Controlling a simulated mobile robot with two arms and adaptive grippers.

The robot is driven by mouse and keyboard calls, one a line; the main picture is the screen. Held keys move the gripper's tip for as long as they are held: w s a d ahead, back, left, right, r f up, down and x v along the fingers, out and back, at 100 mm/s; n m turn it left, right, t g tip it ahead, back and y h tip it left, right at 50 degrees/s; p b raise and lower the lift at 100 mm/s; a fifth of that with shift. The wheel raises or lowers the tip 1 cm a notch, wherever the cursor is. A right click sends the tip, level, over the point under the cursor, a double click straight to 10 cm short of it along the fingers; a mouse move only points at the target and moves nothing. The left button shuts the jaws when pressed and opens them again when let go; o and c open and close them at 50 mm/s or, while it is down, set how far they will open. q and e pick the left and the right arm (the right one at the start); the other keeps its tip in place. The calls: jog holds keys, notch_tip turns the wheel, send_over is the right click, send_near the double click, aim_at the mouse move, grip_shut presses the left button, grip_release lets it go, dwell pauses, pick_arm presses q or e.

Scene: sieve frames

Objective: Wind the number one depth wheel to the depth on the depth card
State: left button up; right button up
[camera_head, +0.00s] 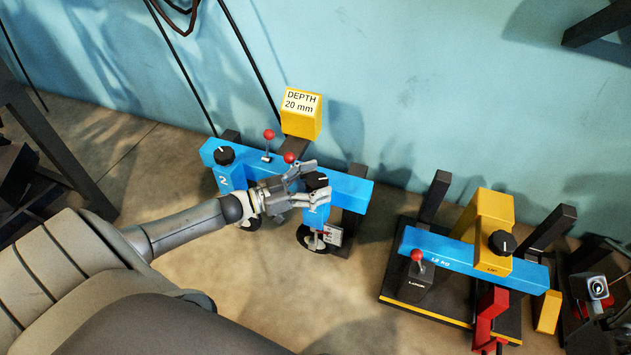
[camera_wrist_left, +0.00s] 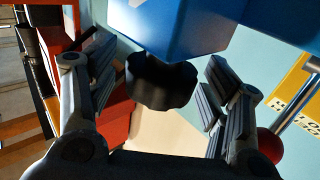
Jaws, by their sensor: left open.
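The depth card (camera_head: 301,103) is a label on a yellow block above the blue beam and reads "DEPTH 20 mm". A black depth wheel (camera_head: 317,179) with a white mark tops the right blue post, whose number is mostly hidden by my gripper. My left gripper (camera_head: 309,182) is open, with its fingers on either side of this wheel. In the left wrist view the dark, lobed wheel (camera_wrist_left: 160,82) sits between the spread fingers, with gaps visible on both sides. The wheel's scale is not readable.
A second black wheel (camera_head: 224,155) tops the post marked 2. Two red-knobbed levers (camera_head: 268,135) stand on the blue beam (camera_head: 352,188), one close to my gripper. Another blue-and-yellow stand (camera_head: 485,225) is to the right. Floor between the stands is clear.

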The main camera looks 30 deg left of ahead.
pick_arm(q)
jog(key=shift+s+a, duration=0.1)
jog(key=shift+s, duration=0.05)
jog(key=v, duration=1.1)
jog(key=shift+s+a, duration=0.2)
jog(key=shift+s, duration=0.05)
